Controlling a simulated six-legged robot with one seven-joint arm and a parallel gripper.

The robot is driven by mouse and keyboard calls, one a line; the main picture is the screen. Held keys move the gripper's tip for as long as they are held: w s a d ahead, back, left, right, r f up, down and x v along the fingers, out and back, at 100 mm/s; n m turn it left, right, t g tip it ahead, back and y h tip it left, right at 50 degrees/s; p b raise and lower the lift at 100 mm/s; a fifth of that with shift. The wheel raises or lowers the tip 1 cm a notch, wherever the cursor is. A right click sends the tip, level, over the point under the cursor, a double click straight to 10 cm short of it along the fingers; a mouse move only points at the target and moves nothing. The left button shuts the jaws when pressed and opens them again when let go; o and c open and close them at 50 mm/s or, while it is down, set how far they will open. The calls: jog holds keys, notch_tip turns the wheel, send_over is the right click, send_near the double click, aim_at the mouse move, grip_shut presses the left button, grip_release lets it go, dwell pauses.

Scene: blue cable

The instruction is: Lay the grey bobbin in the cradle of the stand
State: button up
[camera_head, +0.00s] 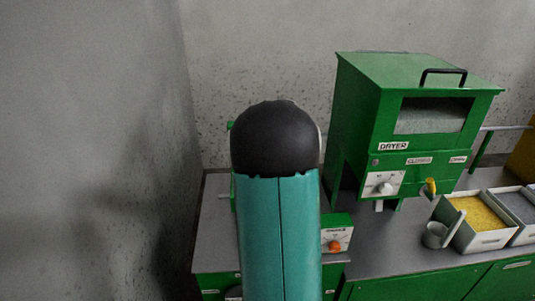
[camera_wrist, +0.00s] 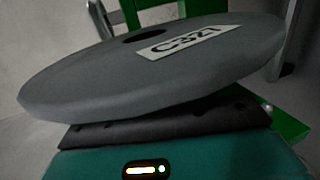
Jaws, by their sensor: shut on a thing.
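The grey bobbin (camera_wrist: 160,70) fills much of the wrist view as a wide tilted disc, with a dark hole and a white label reading C321. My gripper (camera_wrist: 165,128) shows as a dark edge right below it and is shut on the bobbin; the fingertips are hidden. Green frame parts (camera_wrist: 175,12) show behind the bobbin and may belong to the stand, but I cannot tell. No cradle can be made out, and whether the bobbin touches anything beyond my gripper is unclear. In the head view my own arm hides the gripper and bobbin.
A green dryer (camera_head: 415,120) with a black handle and yellow tap stands on the grey bench right of my arm. Trays of yellow (camera_head: 480,238) and grey granules and a scoop (camera_head: 437,234) lie at right. A green box with an orange knob (camera_head: 334,246) sits beside my arm.

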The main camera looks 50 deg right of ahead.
jog(key=shift+s+f, duration=0.25)
jog(key=shift+f, duration=0.5)
jog(key=shift+w+f, duration=0.2)
jog(key=shift+f, duration=1.8)
notch_tip(320, 180, down, 9)
dwell(1.3)
jog(key=shift+f, duration=0.55)
dwell(1.5)
jog(key=o, duration=1.5)
jog(key=shift+c, duration=0.2)
jog(key=shift+o, duration=0.6)
jog(key=shift+s+f, duration=0.1)
jog(key=shift+f, duration=0.05)
jog(key=shift+a, duration=0.1)
